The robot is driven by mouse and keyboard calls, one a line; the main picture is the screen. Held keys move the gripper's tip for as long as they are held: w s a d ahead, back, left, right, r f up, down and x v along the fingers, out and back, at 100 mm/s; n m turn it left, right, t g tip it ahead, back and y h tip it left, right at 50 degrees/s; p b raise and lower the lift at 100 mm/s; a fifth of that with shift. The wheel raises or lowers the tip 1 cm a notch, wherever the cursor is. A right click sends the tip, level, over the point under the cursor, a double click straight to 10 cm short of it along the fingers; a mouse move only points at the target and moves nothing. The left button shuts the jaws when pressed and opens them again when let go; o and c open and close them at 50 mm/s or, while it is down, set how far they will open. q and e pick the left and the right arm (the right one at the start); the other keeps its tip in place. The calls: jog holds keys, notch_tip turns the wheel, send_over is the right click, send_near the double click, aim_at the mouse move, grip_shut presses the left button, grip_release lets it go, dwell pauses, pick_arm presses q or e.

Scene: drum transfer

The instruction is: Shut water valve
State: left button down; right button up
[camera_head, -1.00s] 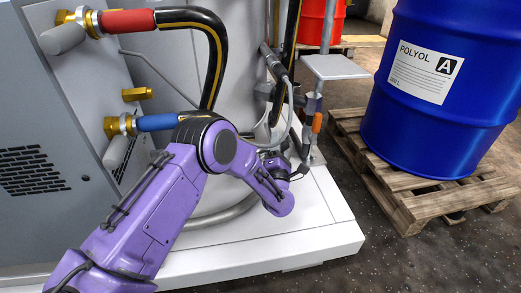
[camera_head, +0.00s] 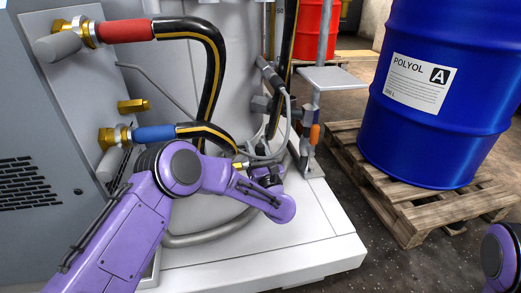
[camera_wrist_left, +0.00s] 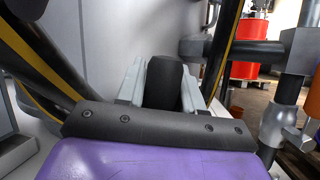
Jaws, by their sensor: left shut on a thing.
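My left gripper (camera_head: 257,167) is low among the hoses and pipes behind my purple forearm, and its fingers are mostly hidden in the head view. In the left wrist view its two light grey fingers (camera_wrist_left: 160,85) are shut on a dark, rounded handle-like piece (camera_wrist_left: 164,80). I cannot tell for certain that this piece is the water valve's handle. Two brass valves with grey handles sit on the machine's panel: the upper one (camera_head: 82,30) on the red-sleeved hose, the lower one (camera_head: 113,135) on the blue-sleeved hose. My right gripper is out of view.
Black hoses with yellow stripes (camera_head: 217,65) hang close to my left arm. A pipe stand with a flat grey plate (camera_head: 330,77) and an orange handle (camera_head: 315,133) stands right of the gripper. A blue drum (camera_head: 437,90) rests on a wooden pallet (camera_head: 410,207) at the right.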

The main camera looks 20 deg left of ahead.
pick_arm(q)
jog(key=shift+s+a+f+n+g+y, duration=0.2)
jog(key=shift+n+g, duration=0.1)
jog(key=shift+n, duration=0.2)
jog(key=shift+s+a+f+n+g+y, duration=0.1)
jog(key=shift+s+a+n+g, duration=0.15)
jog(key=shift+n, duration=0.25)
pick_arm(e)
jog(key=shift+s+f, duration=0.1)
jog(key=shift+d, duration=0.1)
pick_arm(q)
jog(key=c, duration=0.8)
grip_release()
jog(key=p+v, duration=0.3)
jog(key=v, duration=0.7)
jog(key=shift+s+d+p, duration=0.15)
jog(key=shift+d+p, duration=0.1)
jog(key=shift+p, duration=0.05)
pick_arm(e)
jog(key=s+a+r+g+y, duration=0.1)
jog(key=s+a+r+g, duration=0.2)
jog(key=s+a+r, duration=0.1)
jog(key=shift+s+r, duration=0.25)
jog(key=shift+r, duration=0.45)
